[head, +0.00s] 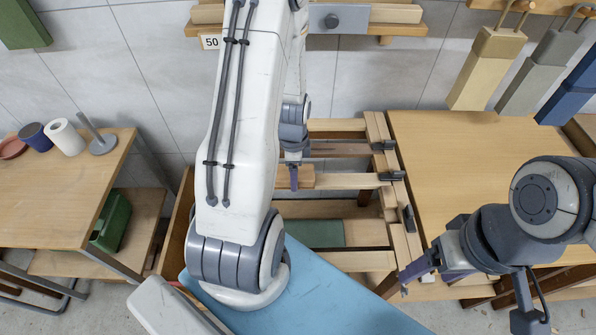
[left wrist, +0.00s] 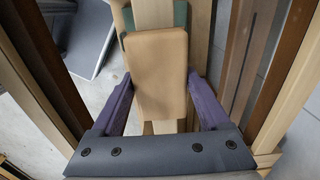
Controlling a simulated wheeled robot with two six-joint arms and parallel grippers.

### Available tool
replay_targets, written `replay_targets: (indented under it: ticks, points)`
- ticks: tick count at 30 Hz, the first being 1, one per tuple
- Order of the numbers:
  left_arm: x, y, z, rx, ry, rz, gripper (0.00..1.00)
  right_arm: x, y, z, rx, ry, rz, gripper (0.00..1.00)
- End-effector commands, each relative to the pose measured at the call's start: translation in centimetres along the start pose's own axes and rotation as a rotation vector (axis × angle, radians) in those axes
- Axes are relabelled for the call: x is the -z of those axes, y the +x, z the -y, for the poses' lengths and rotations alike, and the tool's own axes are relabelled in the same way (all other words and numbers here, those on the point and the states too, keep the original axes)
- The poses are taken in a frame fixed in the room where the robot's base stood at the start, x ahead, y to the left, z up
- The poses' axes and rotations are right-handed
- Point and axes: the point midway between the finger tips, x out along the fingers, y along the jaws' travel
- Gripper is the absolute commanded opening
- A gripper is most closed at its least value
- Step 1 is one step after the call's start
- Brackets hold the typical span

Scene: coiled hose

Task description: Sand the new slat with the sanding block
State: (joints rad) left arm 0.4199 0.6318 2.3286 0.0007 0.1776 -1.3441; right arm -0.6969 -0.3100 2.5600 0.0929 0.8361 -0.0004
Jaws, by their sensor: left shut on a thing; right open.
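The sanding block (left wrist: 158,72), a tan block with rounded edges, is between the two purple fingers of my left gripper (left wrist: 160,82). In the head view my left gripper (head: 293,176) is at the bench frame, shut on the block (head: 306,178). The block lies over a pale wooden slat (head: 352,181), which also shows beyond it in the left wrist view (left wrist: 154,14). I cannot tell whether block and slat touch. My right gripper (head: 412,272) is open and empty near the frame's front right corner, apart from the slat.
Dark clamps (head: 391,177) sit along the frame's right rail. A bare wooden tabletop (head: 470,150) is at the right. A side table (head: 60,200) at the left holds a paper roll (head: 66,138) and pots. A blue surface (head: 320,296) lies in front, below my left arm.

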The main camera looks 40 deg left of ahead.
Motion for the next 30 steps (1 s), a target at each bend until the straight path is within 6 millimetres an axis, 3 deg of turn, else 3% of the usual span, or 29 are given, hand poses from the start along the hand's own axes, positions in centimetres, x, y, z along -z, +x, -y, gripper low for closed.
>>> replay_targets:
  ticks: [12, 30]
  points:
    - [-2.5, 0.1, -0.4, -0.010, 0.001, 0.002, 0.01, 0.0, -0.3, 0.0, 0.000, 0.000, 0.000, 0.72]
    - [0.7, -0.2, -0.2, -0.005, 0.003, 0.001, 0.01, 0.1, -0.9, 0.1, 0.000, 0.000, 0.000, 0.72]
